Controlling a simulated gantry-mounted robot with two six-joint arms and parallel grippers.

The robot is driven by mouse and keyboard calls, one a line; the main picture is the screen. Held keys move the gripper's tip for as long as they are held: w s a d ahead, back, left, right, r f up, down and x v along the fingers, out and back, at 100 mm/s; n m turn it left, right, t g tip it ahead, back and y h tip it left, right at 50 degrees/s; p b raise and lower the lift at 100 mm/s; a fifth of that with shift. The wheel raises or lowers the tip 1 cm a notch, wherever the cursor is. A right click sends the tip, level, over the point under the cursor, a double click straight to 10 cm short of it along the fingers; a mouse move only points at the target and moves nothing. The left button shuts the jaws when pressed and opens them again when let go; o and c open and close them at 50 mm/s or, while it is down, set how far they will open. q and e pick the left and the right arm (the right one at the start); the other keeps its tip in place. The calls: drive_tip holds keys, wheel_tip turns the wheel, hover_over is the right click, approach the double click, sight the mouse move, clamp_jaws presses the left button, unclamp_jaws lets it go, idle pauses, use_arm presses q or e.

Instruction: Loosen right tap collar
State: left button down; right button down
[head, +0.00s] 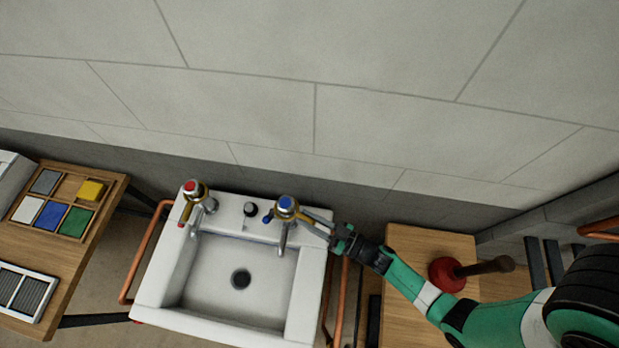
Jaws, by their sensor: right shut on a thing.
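The right tap (285,222) stands on the back right of the white sink (317,262). It has a blue cap (286,203) and a brassy collar below it. My right gripper (318,225) reaches in from the right, and its jaws are shut around the collar of this tap. The exact contact is small and partly hidden by the jaws. The left tap (196,203), with a red cap, stands on the back left of the sink. My left gripper is not in view.
A wooden table (60,285) at the left holds a tray of coloured blocks (58,203) and a grille (25,291). A red plunger (447,274) lies on a wooden surface (425,240) at the right. Copper pipes (142,255) flank the sink. A grey wall stands behind.

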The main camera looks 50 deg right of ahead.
drive_tip(key=c, duration=0.7)
unclamp_jaws()
drive_tip(key=shift+c, duration=0.2)
drive_tip(key=s+d+p, duration=0.1)
drive_tip(key=s+p, duration=0.1)
drive_tip(key=s, duration=0.9)
drive_tip(key=shift+s+d, duration=0.2)
drive_tip(key=shift+d, duration=0.2)
